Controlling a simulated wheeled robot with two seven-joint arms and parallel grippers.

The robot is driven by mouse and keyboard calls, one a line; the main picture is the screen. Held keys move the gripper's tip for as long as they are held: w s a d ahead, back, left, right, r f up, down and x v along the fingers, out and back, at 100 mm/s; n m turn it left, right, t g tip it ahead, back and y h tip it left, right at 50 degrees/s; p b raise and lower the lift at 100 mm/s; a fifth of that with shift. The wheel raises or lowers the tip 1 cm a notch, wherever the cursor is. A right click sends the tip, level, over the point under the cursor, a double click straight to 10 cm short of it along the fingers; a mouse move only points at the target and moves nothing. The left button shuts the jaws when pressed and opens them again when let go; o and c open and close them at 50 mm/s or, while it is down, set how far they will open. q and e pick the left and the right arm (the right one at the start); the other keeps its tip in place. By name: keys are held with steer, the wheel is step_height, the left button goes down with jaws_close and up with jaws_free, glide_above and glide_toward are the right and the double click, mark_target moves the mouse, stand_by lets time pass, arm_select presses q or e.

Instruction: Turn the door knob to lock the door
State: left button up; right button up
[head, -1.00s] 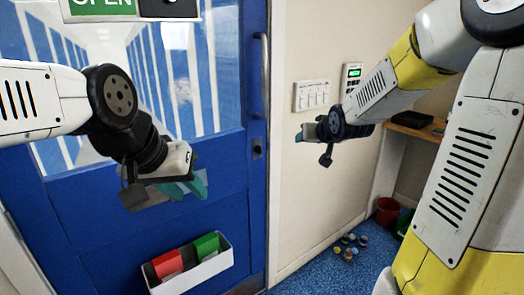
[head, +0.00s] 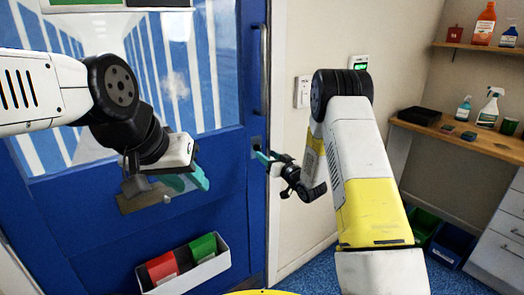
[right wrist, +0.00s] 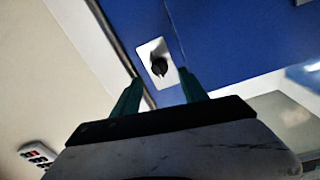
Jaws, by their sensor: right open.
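The blue door (head: 225,215) fills the left of the head view. Its small dark knob (right wrist: 158,66) sits on a pale plate near the door's edge in the right wrist view. My right gripper (head: 268,157) is open and points at the door edge. In the right wrist view the knob lies ahead of the gap between its teal fingers (right wrist: 160,95), apart from them. My left gripper (head: 187,179) hangs before the door, its teal fingers apart and empty.
A vertical door handle (head: 263,70) stands above the plate. A white holder (head: 195,272) with red and green items is low on the door. A switch panel (head: 302,92) is on the wall. A wooden worktop (head: 465,140) with bottles is at right.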

mark_target(260, 149)
steer(key=x, duration=0.5)
steer(key=shift+w, duration=0.1)
jaws_close()
